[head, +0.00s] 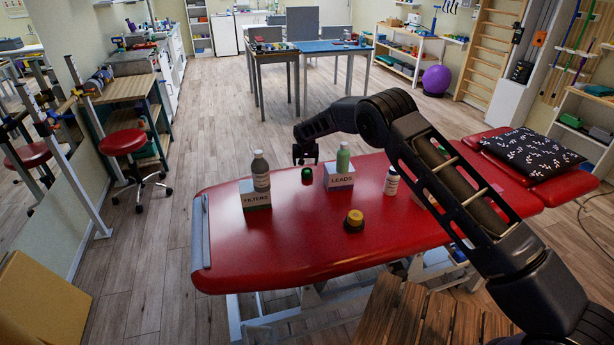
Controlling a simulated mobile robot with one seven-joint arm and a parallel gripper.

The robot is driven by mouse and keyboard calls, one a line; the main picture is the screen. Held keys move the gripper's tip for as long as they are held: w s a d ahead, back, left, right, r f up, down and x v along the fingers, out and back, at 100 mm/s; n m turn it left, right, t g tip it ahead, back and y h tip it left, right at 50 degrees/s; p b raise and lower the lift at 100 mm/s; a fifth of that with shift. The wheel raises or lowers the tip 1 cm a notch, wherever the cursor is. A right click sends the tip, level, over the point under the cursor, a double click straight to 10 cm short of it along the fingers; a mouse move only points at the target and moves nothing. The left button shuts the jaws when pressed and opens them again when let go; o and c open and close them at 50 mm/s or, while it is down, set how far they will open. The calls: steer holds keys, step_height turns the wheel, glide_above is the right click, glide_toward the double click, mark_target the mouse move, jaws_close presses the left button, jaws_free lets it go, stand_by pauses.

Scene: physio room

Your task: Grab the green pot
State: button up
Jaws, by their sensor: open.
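A small green pot (307,177) with a dark top and a bit of red stands on the red treatment table (270,255), between two white boxes. My gripper (305,160) is open and points down just above and behind the pot in the picture. The gap between gripper and pot is hard to judge. Nothing shows between the fingers.
A grey bottle (261,172) stands on the FILTERS box (256,199) to the left. A pale green bottle (343,158) stands on the LEADS box (341,182) close to the right. A white bottle (391,182) and a yellow-topped pot (354,219) stand further right and nearer.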

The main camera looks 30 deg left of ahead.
mark_target(307, 171)
steer(key=shift+d+x, duration=0.2)
steer(key=shift+x, duration=1.7)
steer(key=shift+d+x, duration=0.15)
steer(key=shift+x, duration=1.8)
steer(key=shift+w, duration=0.1)
steer(key=c, duration=1.1)
